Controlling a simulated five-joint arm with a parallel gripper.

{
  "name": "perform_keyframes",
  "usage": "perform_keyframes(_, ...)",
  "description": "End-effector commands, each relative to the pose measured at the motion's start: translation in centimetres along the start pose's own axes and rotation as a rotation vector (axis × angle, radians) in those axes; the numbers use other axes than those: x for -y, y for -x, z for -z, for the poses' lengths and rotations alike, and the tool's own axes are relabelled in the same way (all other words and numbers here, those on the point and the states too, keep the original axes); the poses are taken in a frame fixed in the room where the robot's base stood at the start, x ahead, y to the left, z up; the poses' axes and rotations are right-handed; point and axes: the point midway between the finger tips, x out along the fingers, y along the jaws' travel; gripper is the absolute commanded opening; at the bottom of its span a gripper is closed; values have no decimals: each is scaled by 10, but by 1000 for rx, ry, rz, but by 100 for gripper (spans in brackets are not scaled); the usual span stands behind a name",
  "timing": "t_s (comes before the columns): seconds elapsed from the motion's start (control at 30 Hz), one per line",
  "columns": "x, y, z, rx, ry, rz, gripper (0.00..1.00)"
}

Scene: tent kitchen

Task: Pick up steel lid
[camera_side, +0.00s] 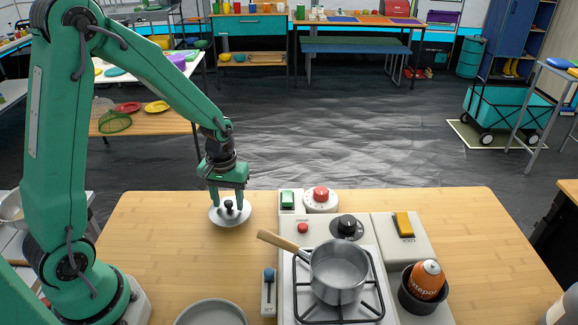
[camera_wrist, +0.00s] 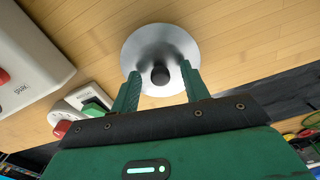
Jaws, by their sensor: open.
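The steel lid (camera_side: 230,215) is a round, shiny disc with a black knob (camera_side: 228,205). It lies flat on the wooden table, left of the stove unit. My gripper (camera_side: 229,196) is directly above it, pointing down, with its green fingers on either side of the knob. In the wrist view the lid (camera_wrist: 150,45) shows beyond my open gripper (camera_wrist: 160,80), and the dark knob (camera_wrist: 160,75) sits between the two fingers with gaps on both sides. Whether the fingertips touch the lid cannot be told.
A steel saucepan (camera_side: 340,272) with a wooden handle stands on the stove. The control unit (camera_side: 320,225) with buttons and knobs is right of the lid. A grey round dish (camera_side: 211,313) is at the front. The table left of the lid (camera_side: 150,230) is clear.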

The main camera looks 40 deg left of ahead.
Motion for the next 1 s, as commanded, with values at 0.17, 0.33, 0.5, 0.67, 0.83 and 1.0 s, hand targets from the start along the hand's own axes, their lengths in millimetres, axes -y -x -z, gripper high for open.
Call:
perform_keyframes(0.17,0,0,0,0,0,0,46)
perform_keyframes(0.33,0,0,0,0,0,0,46)
perform_keyframes(0.5,0,0,0,0,0,0,38)
perform_keyframes(0.67,0,0,0,0,0,0,6)
perform_keyframes(0.83,0,0,0,0,0,0,0)
perform_keyframes(1.0,0,1,0,0,0,0,0)
